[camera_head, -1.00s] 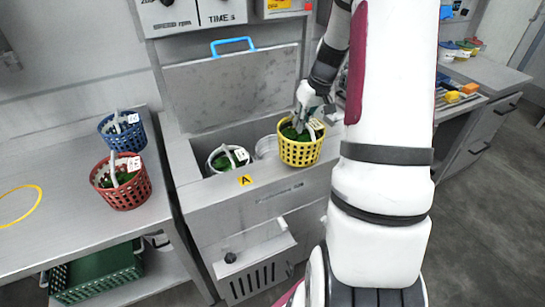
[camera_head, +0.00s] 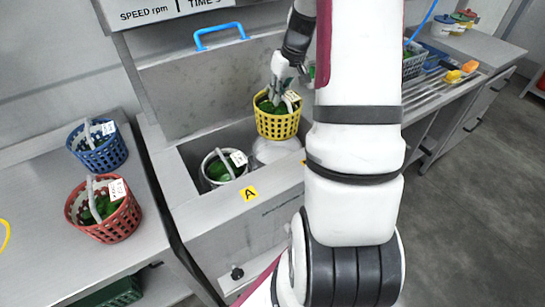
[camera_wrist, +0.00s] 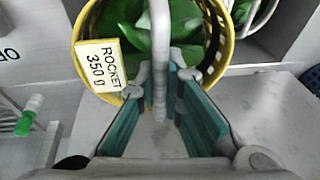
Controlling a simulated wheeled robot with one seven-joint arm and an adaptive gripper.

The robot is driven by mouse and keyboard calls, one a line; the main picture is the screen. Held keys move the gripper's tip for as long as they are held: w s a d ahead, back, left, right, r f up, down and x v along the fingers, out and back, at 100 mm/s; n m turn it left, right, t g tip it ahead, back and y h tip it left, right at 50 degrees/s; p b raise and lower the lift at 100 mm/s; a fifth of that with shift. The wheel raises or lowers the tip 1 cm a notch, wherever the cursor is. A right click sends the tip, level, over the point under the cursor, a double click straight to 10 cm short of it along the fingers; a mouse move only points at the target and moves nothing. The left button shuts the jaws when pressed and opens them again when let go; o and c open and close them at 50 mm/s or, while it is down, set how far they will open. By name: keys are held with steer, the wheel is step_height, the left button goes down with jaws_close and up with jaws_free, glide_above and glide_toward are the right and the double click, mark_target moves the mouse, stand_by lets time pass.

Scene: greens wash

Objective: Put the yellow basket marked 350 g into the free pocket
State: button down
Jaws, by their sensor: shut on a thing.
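The yellow basket (camera_head: 277,121) holds green leaves and hangs upright from my gripper (camera_head: 284,84) over the right part of the open washer well. In the wrist view its tag (camera_wrist: 99,66) reads "ROCKET 350 g". My gripper (camera_wrist: 160,92) is shut on the grey handle (camera_wrist: 160,40) of the yellow basket. A white basket (camera_head: 225,167) with greens sits in the left pocket of the washer (camera_head: 225,215). The right pocket (camera_head: 277,150) lies below the yellow basket, which partly hides it; a pale round shape shows there.
A blue basket (camera_head: 98,147) and a red basket (camera_head: 104,209) with greens stand on the left counter (camera_head: 40,185). The washer's lid (camera_head: 205,85) with a blue handle stands raised behind the well.

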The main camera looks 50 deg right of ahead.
mark_target(277, 111)
steer(key=b+x, duration=0.1)
steer(key=x, duration=0.2)
steer(key=s+b+x, duration=0.1)
steer(key=x, duration=0.2)
steer(key=shift+s+d+f+b, duration=0.15)
steer(key=shift+d+f+b, duration=0.1)
steer(key=shift+f+b, duration=0.2)
step_height(277, 111, down, 10)
steer(key=shift+f, duration=0.2)
steer(key=c, duration=1.9)
jaws_free()
steer(key=shift+s, duration=0.1)
steer(key=shift+c, duration=0.2)
steer(key=shift+o, duration=1.1)
steer(key=shift+r, duration=0.1)
